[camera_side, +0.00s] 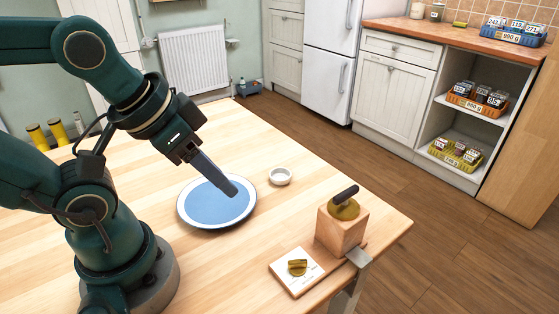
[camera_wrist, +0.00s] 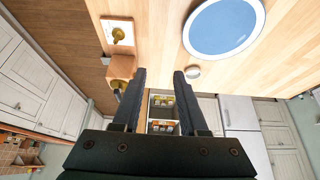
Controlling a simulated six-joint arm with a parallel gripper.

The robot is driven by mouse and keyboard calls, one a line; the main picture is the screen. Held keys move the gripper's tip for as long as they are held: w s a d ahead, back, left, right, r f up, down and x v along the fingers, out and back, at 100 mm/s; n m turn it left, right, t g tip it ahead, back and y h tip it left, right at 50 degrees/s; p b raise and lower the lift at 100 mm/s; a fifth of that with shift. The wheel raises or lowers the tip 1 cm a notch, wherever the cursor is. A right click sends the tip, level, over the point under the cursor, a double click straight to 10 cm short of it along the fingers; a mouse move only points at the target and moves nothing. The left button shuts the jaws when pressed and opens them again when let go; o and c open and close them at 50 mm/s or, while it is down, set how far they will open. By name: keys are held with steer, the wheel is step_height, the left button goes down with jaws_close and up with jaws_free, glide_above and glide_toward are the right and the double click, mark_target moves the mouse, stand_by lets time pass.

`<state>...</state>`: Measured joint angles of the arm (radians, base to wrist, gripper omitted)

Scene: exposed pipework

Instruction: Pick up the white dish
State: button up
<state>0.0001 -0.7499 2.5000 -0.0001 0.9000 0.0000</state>
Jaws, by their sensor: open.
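The white dish (camera_side: 280,176) is a small round shallow bowl standing upright on the wooden table, just right of the blue plate. In the wrist view the white dish (camera_wrist: 192,72) shows just beyond the tip of the right finger. My gripper (camera_side: 231,190) is above the table, pointing down and to the right, and appears over the plate in the side view. In the wrist view my gripper (camera_wrist: 159,72) has its two fingers apart with nothing between them. It is apart from the dish.
The blue plate with a white rim (camera_side: 216,203) lies left of the dish. A wooden block with a black-handled brass knob (camera_side: 340,228) and a white board with a brass knob (camera_side: 297,270) are at the table's front right. Table around the dish is clear.

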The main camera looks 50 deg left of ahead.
steer(key=o, duration=0.9)
